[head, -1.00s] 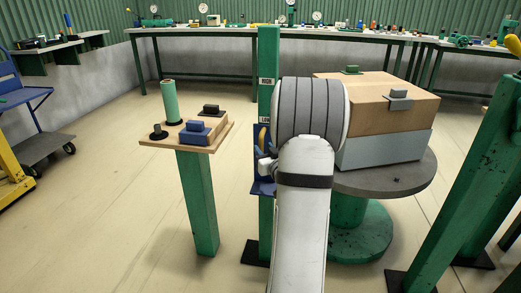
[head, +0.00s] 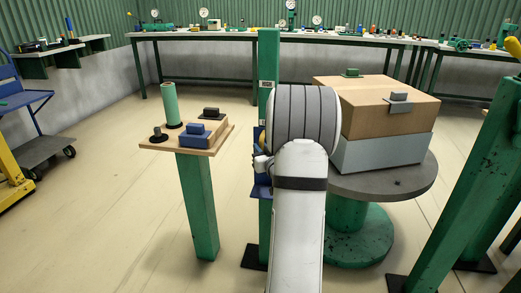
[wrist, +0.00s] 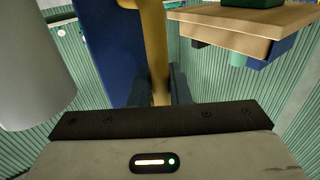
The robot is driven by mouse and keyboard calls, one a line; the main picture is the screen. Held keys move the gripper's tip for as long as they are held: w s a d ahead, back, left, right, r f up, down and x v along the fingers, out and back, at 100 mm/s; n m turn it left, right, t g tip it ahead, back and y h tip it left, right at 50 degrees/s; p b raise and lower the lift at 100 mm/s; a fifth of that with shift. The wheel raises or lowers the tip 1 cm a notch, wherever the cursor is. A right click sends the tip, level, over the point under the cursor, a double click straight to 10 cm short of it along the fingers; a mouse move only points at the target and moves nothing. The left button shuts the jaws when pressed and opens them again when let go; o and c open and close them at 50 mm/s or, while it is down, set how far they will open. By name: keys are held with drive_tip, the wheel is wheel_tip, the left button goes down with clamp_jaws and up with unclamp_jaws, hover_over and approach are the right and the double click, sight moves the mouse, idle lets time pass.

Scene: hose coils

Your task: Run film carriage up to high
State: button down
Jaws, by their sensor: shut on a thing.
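The film carriage (head: 261,188) is a blue plate on the upright green mast (head: 268,60). In the head view, my arm hides much of it, and it sits below the HIGH label (head: 266,88), which is partly covered. In the wrist view, the carriage's blue plate (wrist: 112,60) stands behind a yellow handle bar (wrist: 155,40). My gripper (wrist: 168,92) is shut on this bar; its dark fingertips are hard to make out. In the head view, only a bit of my gripper (head: 261,164) shows beside the mast.
Left of the mast, a wooden-topped stand (head: 163,143) holds a green roll (head: 170,103) and small blocks. Green posts stand at far right. Open floor lies at left.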

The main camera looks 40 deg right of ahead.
idle(0.3)
wheel_tip(320, 180, up, 14)
drive_tip(key=p, duration=0.7)
drive_tip(key=shift+r, duration=0.25)
drive_tip(key=c, duration=1.7)
unclamp_jaws()
drive_tip(key=shift+o, duration=1.3)
drive_tip(key=shift+f, duration=0.2)
drive_tip(key=v, duration=0.7)
drive_tip(key=shift+s+p, duration=0.4)
drive_tip(key=shift+a, duration=0.1)
